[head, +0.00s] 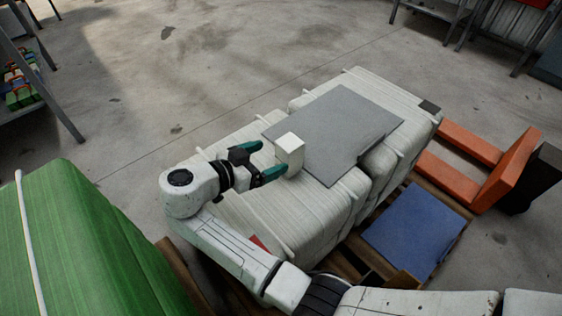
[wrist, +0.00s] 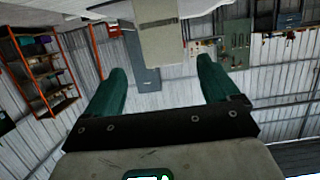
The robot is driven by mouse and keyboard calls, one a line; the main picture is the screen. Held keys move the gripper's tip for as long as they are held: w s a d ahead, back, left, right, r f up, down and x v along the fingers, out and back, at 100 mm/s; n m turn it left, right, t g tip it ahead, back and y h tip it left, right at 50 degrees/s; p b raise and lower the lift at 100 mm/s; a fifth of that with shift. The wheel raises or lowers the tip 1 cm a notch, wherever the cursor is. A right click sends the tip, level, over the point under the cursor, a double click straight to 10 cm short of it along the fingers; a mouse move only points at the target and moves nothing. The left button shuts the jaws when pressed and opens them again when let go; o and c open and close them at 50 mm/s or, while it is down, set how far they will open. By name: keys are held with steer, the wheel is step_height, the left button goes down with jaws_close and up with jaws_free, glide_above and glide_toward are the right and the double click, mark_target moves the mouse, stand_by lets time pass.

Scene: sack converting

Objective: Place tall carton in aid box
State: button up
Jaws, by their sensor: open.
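A pale, tall carton (head: 290,148) stands upright on the white bales, beside the left edge of a grey sheet. My gripper (head: 271,157) reaches in from the left with its green fingers open, the carton just at the fingertips. In the wrist view the carton (wrist: 158,32) shows between and beyond the two open fingers of my gripper (wrist: 161,66). It is not gripped; whether a finger touches it I cannot tell. I cannot make out an aid box for certain.
The grey sheet (head: 335,130) lies flat on the stacked white bales (head: 235,215). A blue panel (head: 415,228) lies on a wooden pallet at the right, near orange forks (head: 510,170). A green bale (head: 85,245) stands at the lower left. Open concrete floor lies behind.

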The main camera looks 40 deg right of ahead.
mark_target(282, 152)
steer(key=x, duration=0.5)
steer(key=shift+w+f+b+x, duration=0.15)
steer(key=shift+b+x, duration=0.25)
steer(key=shift+x, duration=1)
steer(key=shift+w+f+b+x, duration=0.15)
steer(key=shift+b+x, duration=0.2)
steer(key=shift+x, duration=1.05)
steer(key=c, duration=1.1)
steer(key=shift+c, duration=0.2)
steer(key=shift+r, duration=0.15)
